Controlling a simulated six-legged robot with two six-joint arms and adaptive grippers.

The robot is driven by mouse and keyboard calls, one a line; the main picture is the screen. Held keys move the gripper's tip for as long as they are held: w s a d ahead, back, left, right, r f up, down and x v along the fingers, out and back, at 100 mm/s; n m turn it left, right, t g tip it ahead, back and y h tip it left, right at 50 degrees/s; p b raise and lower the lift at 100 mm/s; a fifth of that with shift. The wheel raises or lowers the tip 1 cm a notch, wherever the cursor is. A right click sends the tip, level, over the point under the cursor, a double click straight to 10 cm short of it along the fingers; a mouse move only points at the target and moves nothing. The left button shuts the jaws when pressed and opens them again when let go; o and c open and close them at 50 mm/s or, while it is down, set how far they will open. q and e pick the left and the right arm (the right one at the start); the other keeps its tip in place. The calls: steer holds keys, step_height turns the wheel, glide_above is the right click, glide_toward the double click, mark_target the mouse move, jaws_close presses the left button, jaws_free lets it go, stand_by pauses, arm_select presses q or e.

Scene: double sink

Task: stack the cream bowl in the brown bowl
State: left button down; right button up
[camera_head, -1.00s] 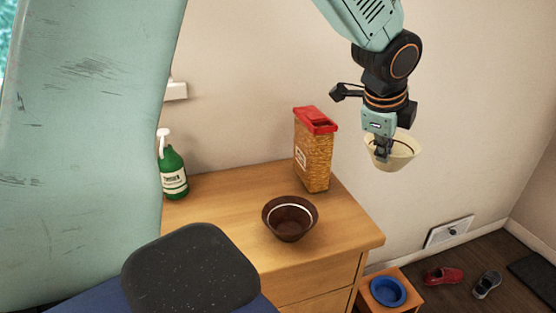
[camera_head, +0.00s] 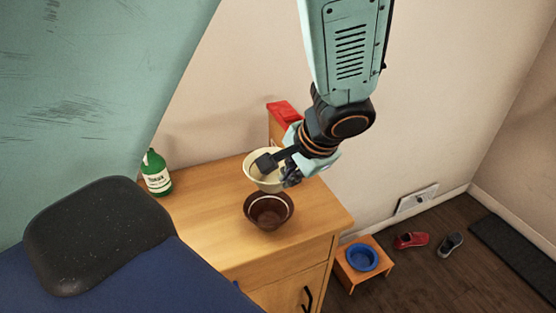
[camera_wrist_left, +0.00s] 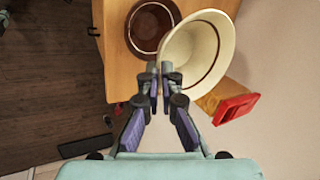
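The cream bowl (camera_head: 268,187) is held by my left gripper (camera_head: 290,174), which is shut on its rim. It is in the air near the far side of the brown bowl (camera_head: 268,212) and overlaps its far edge in the head view. The brown bowl stands upright on the wooden cabinet top, dark with a light ring inside. In the left wrist view, the fingers (camera_wrist_left: 161,78) pinch the rim of the cream bowl (camera_wrist_left: 198,50). The brown bowl (camera_wrist_left: 149,27) shows to its left, partly covered by it. My right gripper is in neither view.
A red-lidded box (camera_head: 283,111) stands behind my left arm, mostly hidden. A green bottle (camera_head: 156,174) is at the left of the cabinet top (camera_head: 215,215). A low stool with a blue dish (camera_head: 361,257) and shoes are on the floor at right.

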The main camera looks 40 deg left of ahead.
arm_select(q)
steer(key=shift+n, duration=0.3)
steer(key=f+b, duration=0.1)
steer(key=f, duration=0.2)
steer(key=f+b, duration=0.1)
steer(key=f, duration=0.2)
steer(key=f+b, duration=0.1)
steer(key=f, duration=0.3)
steer(key=shift+s+a+b, duration=0.15)
steer(key=shift+s+b, duration=0.2)
steer(key=shift+s, duration=0.05)
steer(key=shift+w+f, duration=0.1)
steer(key=shift+w, duration=0.1)
steer(key=shift+s, duration=0.1)
steer(key=shift+s+f+b, duration=0.1)
steer(key=shift+f+b, duration=0.15)
steer(key=shift+b, duration=0.1)
steer(key=c, duration=1.7)
jaws_free()
steer(key=shift+o, duration=0.9)
